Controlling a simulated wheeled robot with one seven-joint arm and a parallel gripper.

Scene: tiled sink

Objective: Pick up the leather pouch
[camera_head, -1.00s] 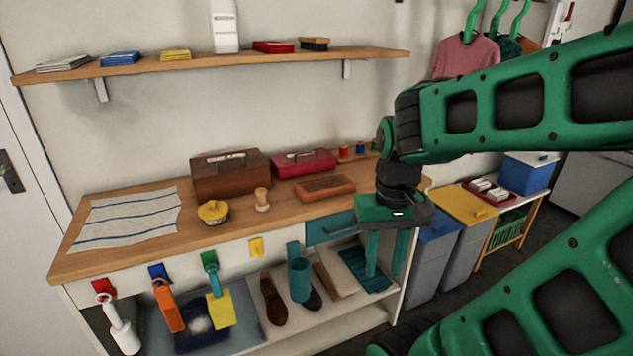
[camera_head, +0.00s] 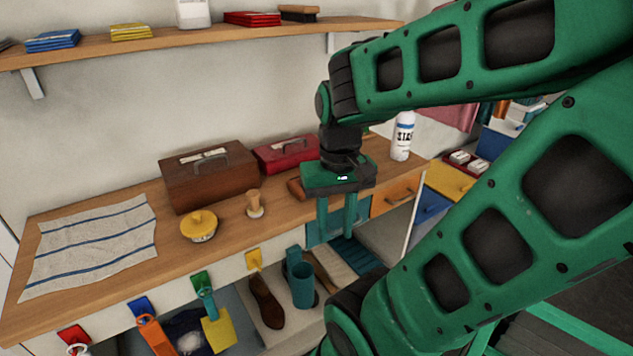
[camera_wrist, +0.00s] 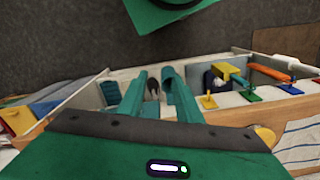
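A brown, flat item on the counter (camera_head: 297,188), which may be the leather pouch, is mostly hidden behind my gripper in the head view. Only its left end shows. I cannot confirm from this that it is leather. My gripper (camera_head: 337,230) hangs fingers down at the counter's front edge, in front of the brown item. Its two teal fingers are apart with nothing seen between them. The wrist view shows my gripper (camera_wrist: 155,82) over the lower shelf and the row of hooks. I make out no pouch there.
On the counter (camera_head: 175,225) are a brown box (camera_head: 200,185), a red box (camera_head: 285,156), a yellow-lidded jar (camera_head: 199,229), a wooden-handled tool (camera_head: 255,206), a striped cloth (camera_head: 90,245) and a white bottle (camera_head: 402,140). An orange drawer (camera_head: 395,195) lies right of my gripper.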

